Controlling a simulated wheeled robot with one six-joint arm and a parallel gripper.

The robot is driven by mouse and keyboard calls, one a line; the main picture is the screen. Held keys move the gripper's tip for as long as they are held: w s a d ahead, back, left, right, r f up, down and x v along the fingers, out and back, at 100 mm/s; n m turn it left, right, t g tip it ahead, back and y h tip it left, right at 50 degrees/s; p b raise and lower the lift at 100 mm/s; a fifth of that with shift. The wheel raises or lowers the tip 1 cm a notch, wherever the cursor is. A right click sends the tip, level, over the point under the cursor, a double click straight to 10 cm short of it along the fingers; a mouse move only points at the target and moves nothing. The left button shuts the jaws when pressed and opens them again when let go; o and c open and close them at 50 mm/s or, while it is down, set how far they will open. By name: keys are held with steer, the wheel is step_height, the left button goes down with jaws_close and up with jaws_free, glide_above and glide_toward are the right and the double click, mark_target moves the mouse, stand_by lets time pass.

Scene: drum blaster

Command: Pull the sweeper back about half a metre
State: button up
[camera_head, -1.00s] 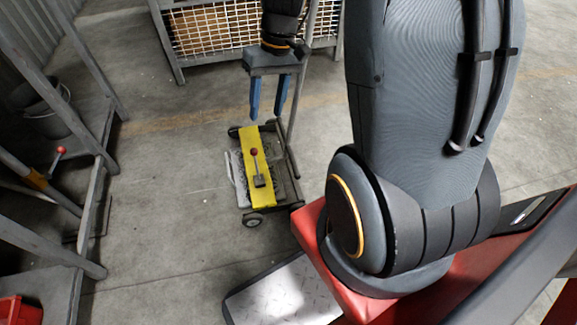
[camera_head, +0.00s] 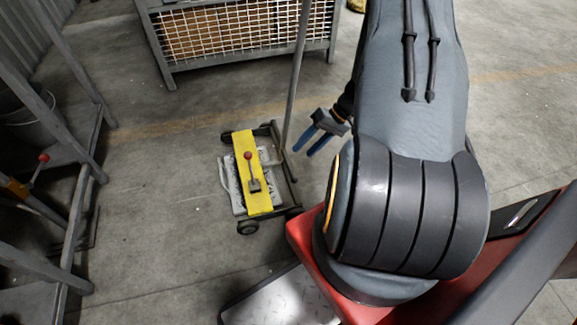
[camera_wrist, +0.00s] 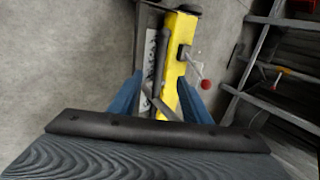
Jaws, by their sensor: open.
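The sweeper (camera_head: 252,172) stands on the floor left of my arm in the head view. It has a yellow top bar, a lever with a red knob, small dark wheels and a tall thin grey handle (camera_head: 293,85). My gripper (camera_head: 304,151) is open, its blue fingers pointing down-left, to the right of the handle in the head view. In the wrist view my gripper (camera_wrist: 160,77) spans part of the sweeper (camera_wrist: 178,60), with a dark bar between the fingers in the picture. I cannot tell its depth, and no grip on it shows.
A wire-sided crate (camera_head: 240,40) stands behind the sweeper. A grey metal rack (camera_head: 85,190) runs along the left, with a lever with a red knob and a grey bucket (camera_head: 35,122) by it. The floor between rack and sweeper is clear.

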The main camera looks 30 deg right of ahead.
mark_target(289, 163)
steer(key=b+x, duration=0.4)
steer(key=x, duration=0.6)
steer(key=shift+a+f+b, duration=0.1)
steer(key=shift+f+b, duration=0.05)
steer(key=shift+b, duration=0.15)
jaws_close()
